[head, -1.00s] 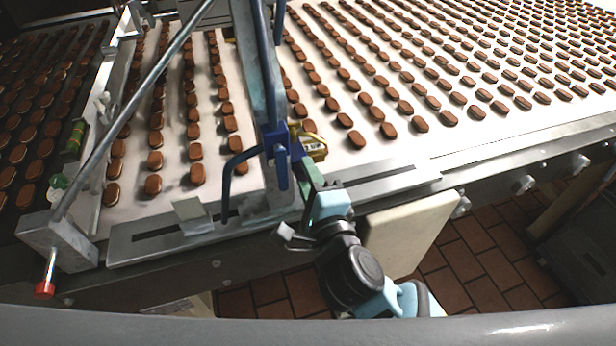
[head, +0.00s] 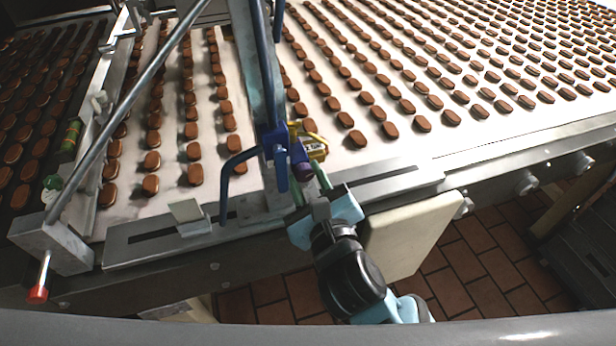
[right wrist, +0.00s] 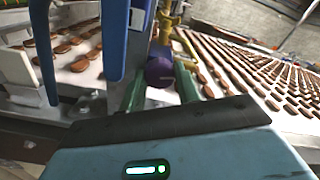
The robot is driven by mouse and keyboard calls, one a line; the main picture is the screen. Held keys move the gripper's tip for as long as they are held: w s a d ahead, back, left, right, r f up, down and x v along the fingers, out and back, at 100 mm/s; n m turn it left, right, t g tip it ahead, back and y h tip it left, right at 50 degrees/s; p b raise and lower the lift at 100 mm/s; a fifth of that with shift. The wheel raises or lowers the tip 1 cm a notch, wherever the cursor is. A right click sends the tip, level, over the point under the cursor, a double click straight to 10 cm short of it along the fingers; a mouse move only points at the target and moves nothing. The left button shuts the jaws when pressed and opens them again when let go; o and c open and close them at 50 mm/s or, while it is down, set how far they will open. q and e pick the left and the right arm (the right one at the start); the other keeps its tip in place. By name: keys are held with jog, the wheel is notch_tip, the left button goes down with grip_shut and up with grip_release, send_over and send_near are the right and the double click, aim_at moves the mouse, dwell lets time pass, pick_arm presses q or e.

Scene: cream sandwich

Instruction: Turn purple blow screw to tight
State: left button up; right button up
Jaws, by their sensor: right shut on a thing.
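The purple blow screw (head: 302,163) is a short purple knob on the blue and yellow fitting at the foot of the upright post. My right gripper (head: 309,180) reaches it from the front. In the right wrist view the purple screw (right wrist: 159,70) sits between the two green fingers, near their tips. My right gripper is shut on it; the fingers partly hide its sides. How tight the screw is cannot be told. My left gripper is not in view.
A blue bent handle (head: 228,182) and blue clamp stand just left of the screw. A yellow fitting (head: 315,147) is behind it. A steel rail (head: 385,183) runs along the conveyor's front edge. Rows of brown sandwich biscuits (head: 385,105) cover the white belt.

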jog(key=shift+m, duration=0.7)
jog(key=o, duration=1)
